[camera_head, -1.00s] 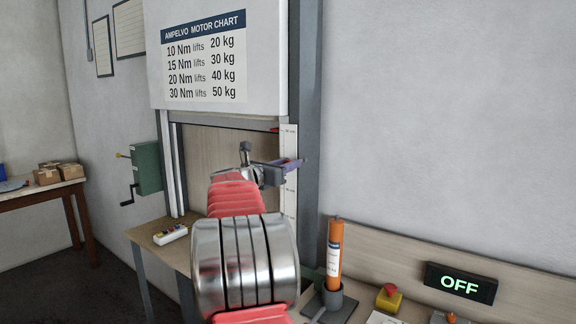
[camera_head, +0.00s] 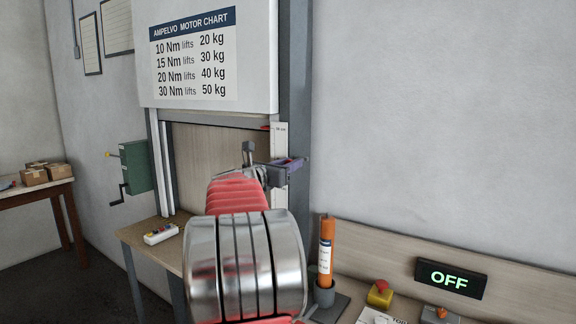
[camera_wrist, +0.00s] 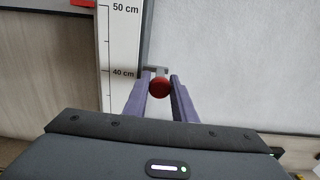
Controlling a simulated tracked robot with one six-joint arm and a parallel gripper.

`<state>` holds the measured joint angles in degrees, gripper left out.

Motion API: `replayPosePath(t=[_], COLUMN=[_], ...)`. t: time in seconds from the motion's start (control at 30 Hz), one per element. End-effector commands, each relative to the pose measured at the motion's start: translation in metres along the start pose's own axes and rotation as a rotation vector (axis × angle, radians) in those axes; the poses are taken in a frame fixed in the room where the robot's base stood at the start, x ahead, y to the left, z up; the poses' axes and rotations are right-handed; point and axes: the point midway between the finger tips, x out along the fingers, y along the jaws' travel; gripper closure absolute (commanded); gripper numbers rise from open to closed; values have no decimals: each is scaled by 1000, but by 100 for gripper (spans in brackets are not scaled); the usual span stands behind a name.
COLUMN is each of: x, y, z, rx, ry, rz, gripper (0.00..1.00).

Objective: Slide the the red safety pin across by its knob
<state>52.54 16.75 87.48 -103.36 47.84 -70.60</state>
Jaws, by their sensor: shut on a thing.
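The round red knob (camera_wrist: 159,87) of the safety pin shows in the wrist view, just right of the height scale near its 40 cm mark. My gripper (camera_wrist: 160,88) has its two purple fingers on either side of the knob and is shut on it. A small grey bracket shows just behind the knob. In the head view my gripper (camera_head: 292,165) is at the right post of the shutter frame, in front of the scale. The knob cannot be made out there, and the pin's shaft is hidden.
The white scale (camera_wrist: 119,55) stands left of the fingers. The raised shutter (camera_head: 208,60) hangs above my arm. A bench at the lower right holds an orange cylinder (camera_head: 326,245), a red-and-yellow button (camera_head: 380,292) and an OFF display (camera_head: 449,280). A green crank box (camera_head: 138,166) is at left.

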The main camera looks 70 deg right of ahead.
Motion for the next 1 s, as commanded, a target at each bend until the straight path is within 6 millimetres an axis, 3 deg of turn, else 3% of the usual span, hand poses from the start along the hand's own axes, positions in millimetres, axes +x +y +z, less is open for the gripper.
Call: replayPosePath(t=[0.03,0.07,0.3,0.67,1.0], x=[1,1,1,-5,-51], y=[-5,-5,-3,-2,-1], z=[0,0,0,0,0], rx=[1,1,1,1,1], ry=[1,1,1,1,1], rz=[-12,-12,-9,-5,-3], gripper=[100,74,58,58,58])
